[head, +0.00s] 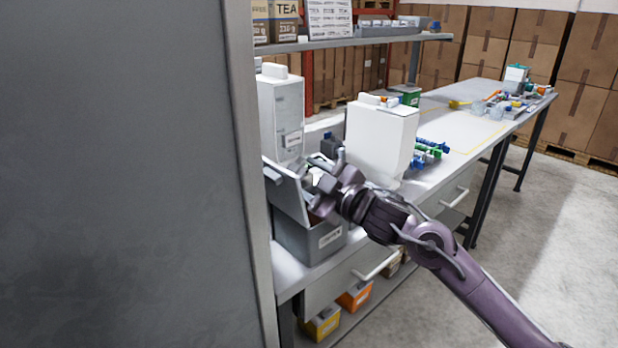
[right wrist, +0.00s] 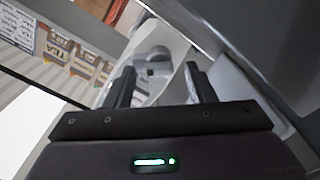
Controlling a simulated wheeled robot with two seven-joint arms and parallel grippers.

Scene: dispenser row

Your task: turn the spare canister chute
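Two white dispenser canisters stand on the bench in the head view: a left one (head: 281,115) with a label, and a larger right one (head: 380,140). My right gripper (head: 312,178) is in front of the left one, above a labelled grey bin (head: 308,238). In the right wrist view, the two dark fingers of my right gripper (right wrist: 160,75) are apart. A pale grey rounded part (right wrist: 152,55) with a small dark opening shows beyond and between them; I cannot tell if they touch it or if it is the spare canister's chute. My left gripper is not in view.
A tilted pale panel (head: 286,188) stands at the grey bin, close to my right gripper. A large grey upright panel (head: 120,170) blocks the left of the head view. A shelf (head: 350,42) runs above. Small blue and green parts (head: 428,150) lie right of the larger canister.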

